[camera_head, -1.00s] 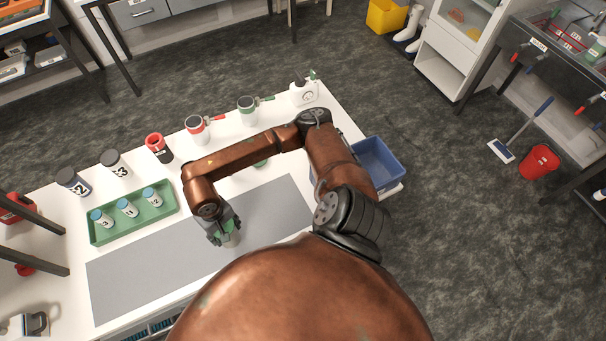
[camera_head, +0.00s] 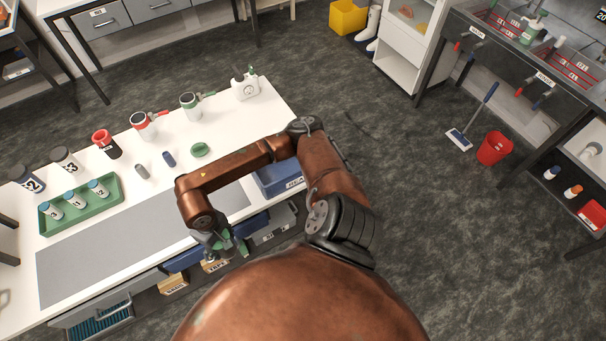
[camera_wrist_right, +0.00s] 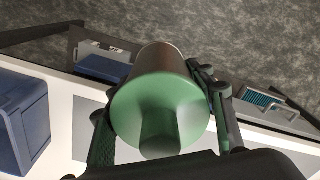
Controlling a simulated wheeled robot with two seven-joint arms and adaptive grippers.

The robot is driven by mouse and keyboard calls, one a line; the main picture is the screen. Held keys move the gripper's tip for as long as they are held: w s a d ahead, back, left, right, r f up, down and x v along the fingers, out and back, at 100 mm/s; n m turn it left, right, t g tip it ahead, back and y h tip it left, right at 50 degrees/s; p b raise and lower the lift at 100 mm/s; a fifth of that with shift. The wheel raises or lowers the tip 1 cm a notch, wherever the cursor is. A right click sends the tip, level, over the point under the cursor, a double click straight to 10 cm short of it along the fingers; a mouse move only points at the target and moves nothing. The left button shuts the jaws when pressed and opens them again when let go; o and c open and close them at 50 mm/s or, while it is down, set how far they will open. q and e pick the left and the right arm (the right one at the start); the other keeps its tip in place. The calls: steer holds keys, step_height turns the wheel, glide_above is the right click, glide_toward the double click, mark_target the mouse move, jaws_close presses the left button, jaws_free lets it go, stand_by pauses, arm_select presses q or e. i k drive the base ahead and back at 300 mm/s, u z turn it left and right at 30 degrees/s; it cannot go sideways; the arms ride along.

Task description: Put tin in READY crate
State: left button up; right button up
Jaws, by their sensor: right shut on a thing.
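The tin, with a green knobbed lid (camera_wrist_right: 160,112) and a darker body, is in my right gripper in the right wrist view. My right gripper (camera_head: 228,250) is shut on it, a finger on each side. In the head view the gripper is past the table's front edge, and the tin is mostly hidden by it. The blue crate (camera_head: 270,190), its label partly readable as "REA", is at the table's right end, partly behind my arm. The crate also shows at the left of the right wrist view (camera_wrist_right: 22,125). My left gripper is not in view.
Drawers and labelled boxes (camera_head: 174,284) sit below the front edge.

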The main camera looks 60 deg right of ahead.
mark_target(289, 165)
steer(key=z, duration=0.05)
steer(key=k, duration=0.15)
steer(key=u, duration=2.4)
steer(key=k, duration=2.9)
steer(key=z, duration=1.25)
